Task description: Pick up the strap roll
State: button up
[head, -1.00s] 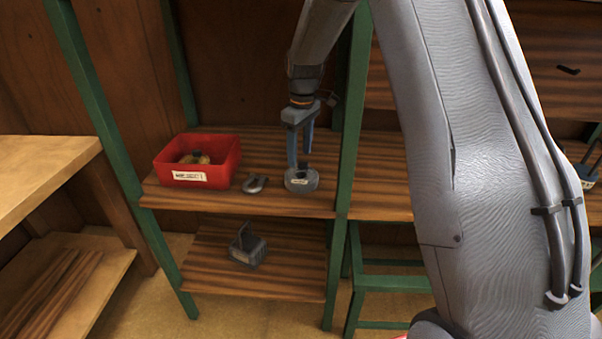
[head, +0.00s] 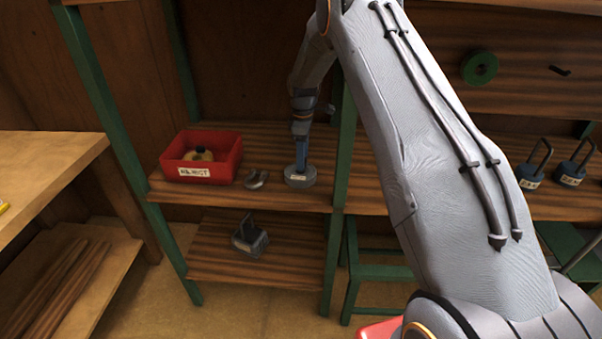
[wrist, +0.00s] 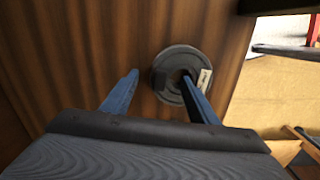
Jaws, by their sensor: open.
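A flat grey roll with a pale label (head: 300,177), which I take to be the strap roll, lies on the upper wooden shelf by the green post. Its label is too small to read. My gripper (head: 301,166) points down at it and is open. In the wrist view the roll (wrist: 165,91) has a dark centre hole. The right blue finger of my gripper (wrist: 160,75) reaches over or into this hole, and the left finger is outside the roll's left rim. I cannot tell whether either finger touches it.
A grey shackle (head: 257,179) and a red box (head: 225,165) holding a yellowish roll are left of it. A green post (head: 344,150) stands close on the right. A dark grey object (head: 249,240) sits on the lower shelf. Two padlocks (head: 530,177) are farther right.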

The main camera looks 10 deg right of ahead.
jog(key=shift+f, duration=1)
jog(key=c, duration=1.3)
grip_shut()
jog(key=shift+r, duration=0.1)
